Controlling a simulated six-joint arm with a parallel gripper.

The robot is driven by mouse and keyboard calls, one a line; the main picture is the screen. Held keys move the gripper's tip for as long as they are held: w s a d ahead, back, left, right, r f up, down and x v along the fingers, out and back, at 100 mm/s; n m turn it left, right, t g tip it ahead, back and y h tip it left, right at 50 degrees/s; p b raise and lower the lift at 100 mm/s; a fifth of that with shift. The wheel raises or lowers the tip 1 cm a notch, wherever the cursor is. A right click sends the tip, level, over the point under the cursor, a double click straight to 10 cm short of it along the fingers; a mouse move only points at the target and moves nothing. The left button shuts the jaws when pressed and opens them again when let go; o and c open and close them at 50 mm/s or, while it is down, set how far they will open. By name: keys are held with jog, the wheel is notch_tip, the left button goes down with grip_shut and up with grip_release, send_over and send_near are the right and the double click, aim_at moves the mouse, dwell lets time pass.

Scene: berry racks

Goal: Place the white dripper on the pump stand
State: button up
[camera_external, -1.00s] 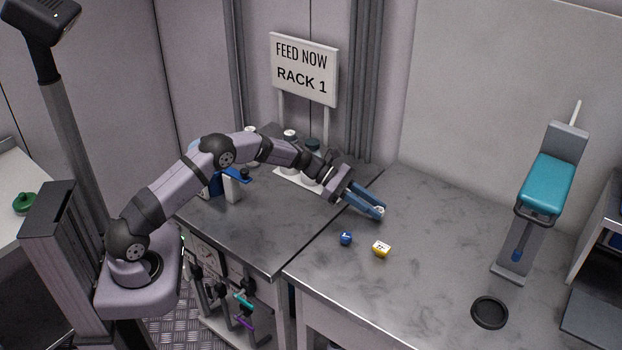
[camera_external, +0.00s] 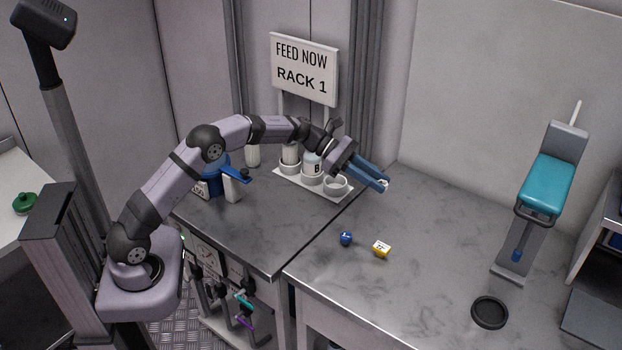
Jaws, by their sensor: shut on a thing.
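My gripper (camera_external: 385,185), with long blue fingers, is above the back of the right-hand worktop, just right of the white tray. It is shut on a small white thing at its fingertips, mostly hidden by the fingers; it looks like the white dripper, but little of it shows. I cannot tell for sure which thing is the pump stand. A grey upright stand (camera_external: 508,258) with a teal body (camera_external: 548,184) and a white rod at its top stands at the right, well apart from my gripper.
A white tray (camera_external: 342,197) holds white cups, some with bottles; the rightmost cup (camera_external: 336,186) looks empty. A blue-and-white device (camera_external: 232,184) stands left of it. A blue piece (camera_external: 345,238), a yellow-and-white piece (camera_external: 381,249) and a black ring (camera_external: 490,312) lie on the right worktop.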

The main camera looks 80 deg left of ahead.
notch_tip(320, 180, up, 5)
jog(key=s+a+n+p, duration=0.15)
jog(key=s+a, duration=0.25)
jog(key=s, duration=0.4)
jog(key=s+a+m+p, duration=0.1)
jog(key=s+a+p, duration=0.25)
jog(key=s, duration=0.35)
jog(key=n+t+y+p, duration=0.1)
jog(key=n+y+p, duration=0.1)
jog(key=p, duration=0.1)
send_over(254, 235)
notch_tip(254, 235, down, 10)
jog(key=shift+a+f, duration=0.1)
jog(key=shift+f, duration=0.35)
jog(key=shift+f+p, duration=0.4)
jog(key=shift+f, duration=2.5)
jog(key=shift+f, duration=0.15)
